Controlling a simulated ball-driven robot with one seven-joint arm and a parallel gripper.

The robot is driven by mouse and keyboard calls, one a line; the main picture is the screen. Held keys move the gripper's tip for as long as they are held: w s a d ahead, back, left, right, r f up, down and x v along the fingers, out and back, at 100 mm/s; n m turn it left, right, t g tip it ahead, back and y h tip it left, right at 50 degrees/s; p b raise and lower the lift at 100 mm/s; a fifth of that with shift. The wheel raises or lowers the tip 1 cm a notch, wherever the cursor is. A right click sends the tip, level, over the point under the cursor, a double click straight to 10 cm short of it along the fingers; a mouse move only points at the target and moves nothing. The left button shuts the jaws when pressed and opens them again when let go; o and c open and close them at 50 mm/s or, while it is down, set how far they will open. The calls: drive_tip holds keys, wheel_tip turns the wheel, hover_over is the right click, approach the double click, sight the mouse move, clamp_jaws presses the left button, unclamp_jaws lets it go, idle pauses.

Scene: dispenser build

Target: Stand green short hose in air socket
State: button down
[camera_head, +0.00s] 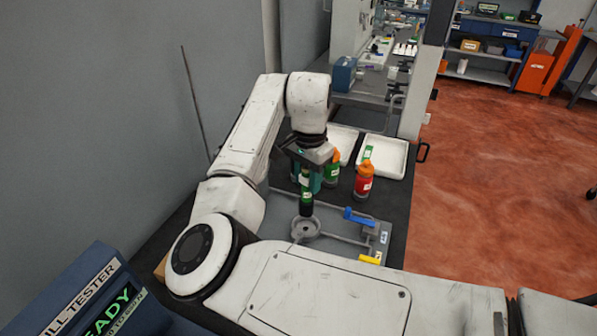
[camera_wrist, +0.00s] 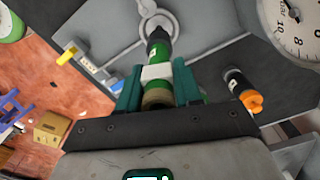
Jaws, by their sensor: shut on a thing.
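My gripper (camera_head: 305,170) is shut on the green short hose (camera_head: 306,187), a green piece with a white label and a black lower end. The hose hangs roughly upright. In the wrist view, the green fingers of my gripper (camera_wrist: 157,82) press on both sides of the hose (camera_wrist: 161,52), and its black end points toward a round grey fitting. That fitting, which looks like the air socket (camera_head: 305,229), sits on the grey bench fixture just below the hose in the head view. The black end overlaps the socket's far rim in the picture; I cannot tell whether they touch.
A green bottle with an orange top (camera_head: 333,172) and a red bottle (camera_head: 363,181) stand behind to the right. A blue handle (camera_head: 358,216) and yellow handle (camera_head: 370,260) lie right of the socket. White trays (camera_head: 386,155) lie farther back. A gauge (camera_wrist: 297,25) shows in the wrist view.

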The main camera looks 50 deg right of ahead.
sight(308, 198)
drive_tip(key=shift+f+b, duration=2.45)
drive_tip(key=shift+f, duration=0.35)
drive_tip(key=shift+p, duration=0.75)
drive_tip(key=shift+f, duration=0.5)
drive_tip(key=c, duration=1)
unclamp_jaws()
drive_tip(key=shift+c, duration=0.2)
wheel_tip(308, 198, up, 11)
drive_tip(key=p, duration=0.9)
